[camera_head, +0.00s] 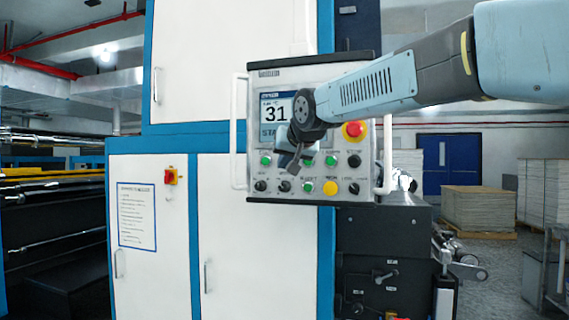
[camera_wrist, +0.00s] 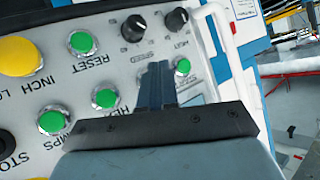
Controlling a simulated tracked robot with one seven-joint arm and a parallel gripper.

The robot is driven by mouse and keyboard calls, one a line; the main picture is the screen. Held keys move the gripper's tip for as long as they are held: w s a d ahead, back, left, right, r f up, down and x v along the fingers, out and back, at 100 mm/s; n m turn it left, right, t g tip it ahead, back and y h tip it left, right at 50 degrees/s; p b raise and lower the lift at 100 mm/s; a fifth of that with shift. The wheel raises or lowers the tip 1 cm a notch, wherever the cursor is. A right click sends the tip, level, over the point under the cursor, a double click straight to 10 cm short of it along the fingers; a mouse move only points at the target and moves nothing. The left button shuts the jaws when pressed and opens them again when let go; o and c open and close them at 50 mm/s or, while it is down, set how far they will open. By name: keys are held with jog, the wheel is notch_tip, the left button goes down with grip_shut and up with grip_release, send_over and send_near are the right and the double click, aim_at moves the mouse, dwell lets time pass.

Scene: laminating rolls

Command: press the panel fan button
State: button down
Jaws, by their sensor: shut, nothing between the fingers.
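The control panel (camera_head: 325,75) is a light grey box with a screen, two rows of buttons and knobs, and a red emergency stop. My gripper (camera_head: 288,166) is shut and empty in front of the upper button row, left of the middle. In the wrist view its closed fingers (camera_wrist: 156,70) point at the panel between two green buttons, one on the left (camera_wrist: 105,98) and one on the right (camera_wrist: 182,66). The fingers hide the panel between these. No fan label is readable, so I cannot tell which button is the fan button. Contact cannot be told.
Close by are a yellow INCH button (camera_wrist: 18,56), a green RESET button (camera_wrist: 80,42) and two black knobs (camera_wrist: 133,28). The red emergency stop (camera_head: 354,130) is under my arm. White handles (camera_head: 239,130) flank the panel. White cabinets (camera_head: 245,240) stand behind.

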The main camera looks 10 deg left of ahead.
jog(key=shift+w, duration=0.1)
dwell(0.6)
jog(key=shift+w, duration=0.3)
jog(key=shift+w+d, duration=0.1)
jog(key=shift+w, duration=0.3)
dwell(0.8)
jog(key=shift+s, duration=0.85)
jog(key=shift+s, duration=0.15)
jog(key=s, duration=0.4)
jog(key=shift+s+a, duration=0.3)
jog(key=shift+s, duration=0.05)
dwell(0.7)
